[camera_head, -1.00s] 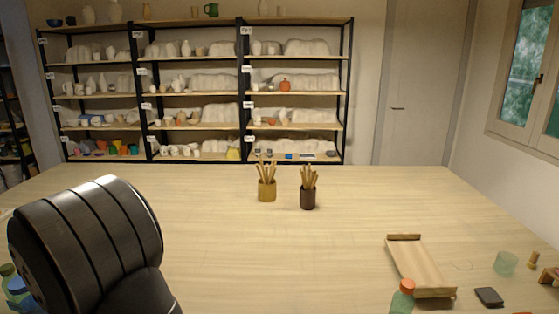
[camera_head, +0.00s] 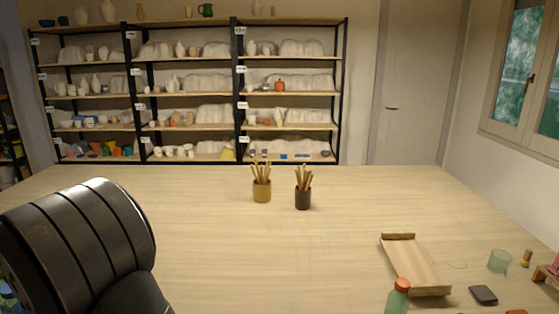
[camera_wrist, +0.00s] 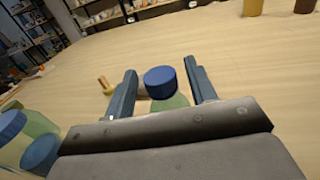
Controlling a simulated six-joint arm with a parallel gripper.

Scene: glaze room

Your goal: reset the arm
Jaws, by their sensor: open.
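My gripper (camera_wrist: 160,66) shows in the wrist view with its two dark fingers apart. A round blue lid (camera_wrist: 160,82) on a greenish container shows between and below the fingers; I cannot tell whether it lies between them or beyond, and no finger is seen pressing on it. In the head view my dark arm fills the lower left, and my gripper is out of that picture.
Clear containers with blue lids (camera_wrist: 12,125) stand close at the left in the wrist view. A wooden tray (camera_head: 418,268), an orange-capped bottle (camera_head: 398,297), a glass (camera_head: 499,261) and a dark flat object (camera_head: 483,295) are at right. Tool pots (camera_head: 262,191) stand mid-table. The centre is clear.

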